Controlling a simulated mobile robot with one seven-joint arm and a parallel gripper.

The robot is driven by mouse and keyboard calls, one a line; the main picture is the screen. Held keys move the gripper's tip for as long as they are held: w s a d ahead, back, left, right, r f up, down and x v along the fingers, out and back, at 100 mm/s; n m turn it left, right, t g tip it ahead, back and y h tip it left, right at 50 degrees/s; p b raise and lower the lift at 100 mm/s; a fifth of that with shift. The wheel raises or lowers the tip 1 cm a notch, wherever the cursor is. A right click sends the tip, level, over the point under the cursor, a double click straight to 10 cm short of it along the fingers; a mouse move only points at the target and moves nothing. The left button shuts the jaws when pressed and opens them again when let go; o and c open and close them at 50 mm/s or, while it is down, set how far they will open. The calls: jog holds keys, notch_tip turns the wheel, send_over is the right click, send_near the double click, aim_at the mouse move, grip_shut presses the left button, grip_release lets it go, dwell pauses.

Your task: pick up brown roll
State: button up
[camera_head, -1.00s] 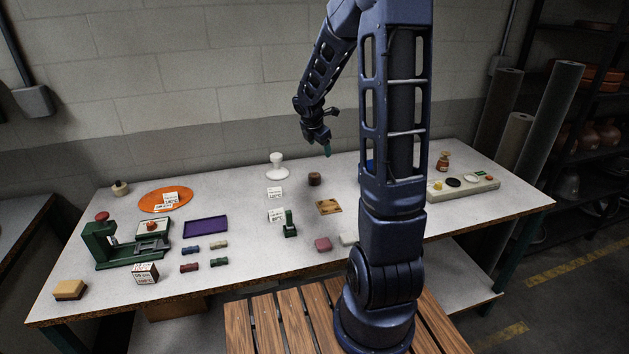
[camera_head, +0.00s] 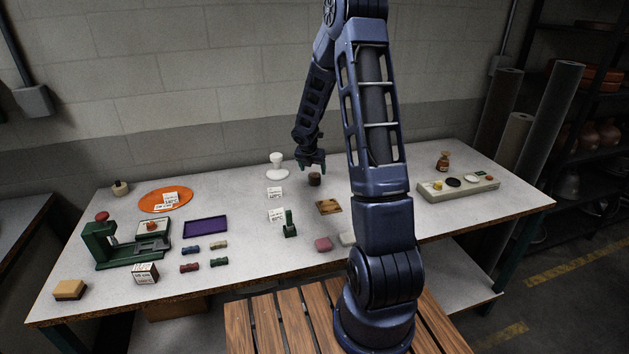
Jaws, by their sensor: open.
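A short dark brown roll (camera_head: 314,180) stands upright on the grey-white table (camera_head: 345,275), right of the white knob-shaped stand. My gripper (camera_head: 312,167) is open and points down just above and behind the brown roll in the picture. Its fingertips appear close to the roll's top, and I cannot tell whether they touch it or how far apart they are in depth. Nothing shows between the fingers.
A white knob-shaped stand (camera_head: 277,170) is just left of the roll. A brown patterned card (camera_head: 328,207) lies in front of it. A green press (camera_head: 125,243), purple tray (camera_head: 205,227) and several small coloured pieces are further left. A button panel (camera_head: 458,188) is right.

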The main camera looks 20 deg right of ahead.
aim_at(314, 175)
jog(key=shift+x, duration=3.05)
jog(key=shift+s, duration=0.1)
jog(key=shift+c, duration=0.2)
jog(key=c, duration=1)
